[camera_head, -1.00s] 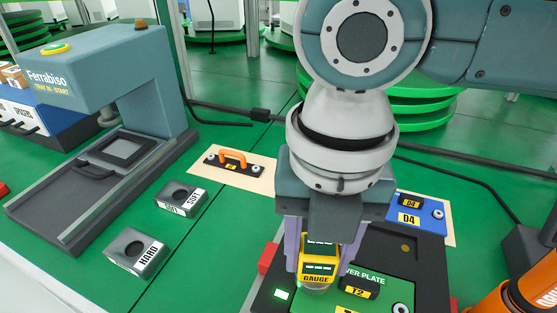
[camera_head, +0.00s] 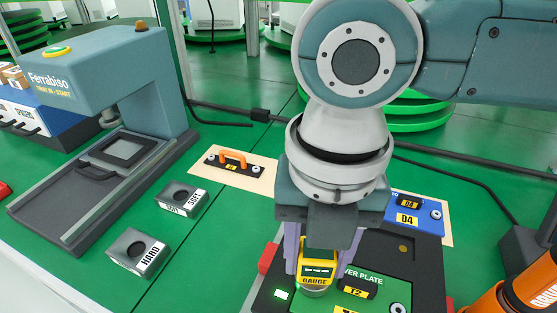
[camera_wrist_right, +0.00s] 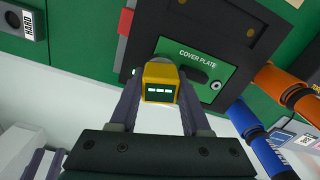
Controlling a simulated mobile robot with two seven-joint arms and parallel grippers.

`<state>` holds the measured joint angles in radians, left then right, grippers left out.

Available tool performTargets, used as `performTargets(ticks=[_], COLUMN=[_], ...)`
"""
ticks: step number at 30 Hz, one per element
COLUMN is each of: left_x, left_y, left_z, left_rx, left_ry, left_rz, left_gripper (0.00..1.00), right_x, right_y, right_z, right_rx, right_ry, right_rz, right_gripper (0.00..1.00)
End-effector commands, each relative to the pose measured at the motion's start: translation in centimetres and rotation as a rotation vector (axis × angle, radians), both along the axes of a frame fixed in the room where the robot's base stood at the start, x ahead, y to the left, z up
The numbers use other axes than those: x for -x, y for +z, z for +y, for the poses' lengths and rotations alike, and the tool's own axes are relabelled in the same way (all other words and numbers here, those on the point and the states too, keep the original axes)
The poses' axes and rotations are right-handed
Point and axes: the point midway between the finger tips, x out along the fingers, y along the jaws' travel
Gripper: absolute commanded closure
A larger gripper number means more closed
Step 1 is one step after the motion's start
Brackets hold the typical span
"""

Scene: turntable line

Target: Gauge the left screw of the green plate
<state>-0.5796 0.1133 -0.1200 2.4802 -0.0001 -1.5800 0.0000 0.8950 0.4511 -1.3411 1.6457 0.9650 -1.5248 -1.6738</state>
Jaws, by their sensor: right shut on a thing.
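The green cover plate (camera_head: 376,274) lies in a black fixture (camera_head: 412,262); its lettering is clear in the wrist view (camera_wrist_right: 196,57). A yellow gauge (camera_head: 316,268) is gripped upright by my right gripper (camera_head: 316,272), which is shut on it. In the wrist view the gauge (camera_wrist_right: 161,82) stands over the plate's left end, its small display lit. The left screw is hidden under it, and I cannot tell whether they touch. The right screw (camera_wrist_right: 216,86) is visible. Lilac finger-like shapes at the wrist view's lower left may be my left gripper (camera_wrist_right: 45,163).
A Ferrabiso press (camera_head: 110,80) stands at left. Two grey blocks, SOFT (camera_head: 182,197) and HARD (camera_head: 138,252), lie before it. An orange-handled plate (camera_head: 233,165) is behind, and a blue D4 plate (camera_head: 422,212) at right. Orange (camera_wrist_right: 285,85) and blue (camera_wrist_right: 262,135) cylinders flank the fixture's right.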

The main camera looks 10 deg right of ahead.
Motion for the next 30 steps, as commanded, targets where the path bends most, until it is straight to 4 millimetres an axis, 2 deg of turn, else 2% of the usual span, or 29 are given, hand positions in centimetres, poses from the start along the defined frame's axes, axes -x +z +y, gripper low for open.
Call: performTargets(ticks=[30], left_x=[0.03], left_y=[-0.08], left_z=[0.27], left_rx=[-0.011], left_ry=[-0.007], left_rz=[0.0], left_gripper=[0.5], right_x=[-0.03], right_y=[-0.8], right_z=[0.0], right_rx=[-0.001], right_ry=[0.0], right_rz=[-0.001], right_gripper=[1.0])
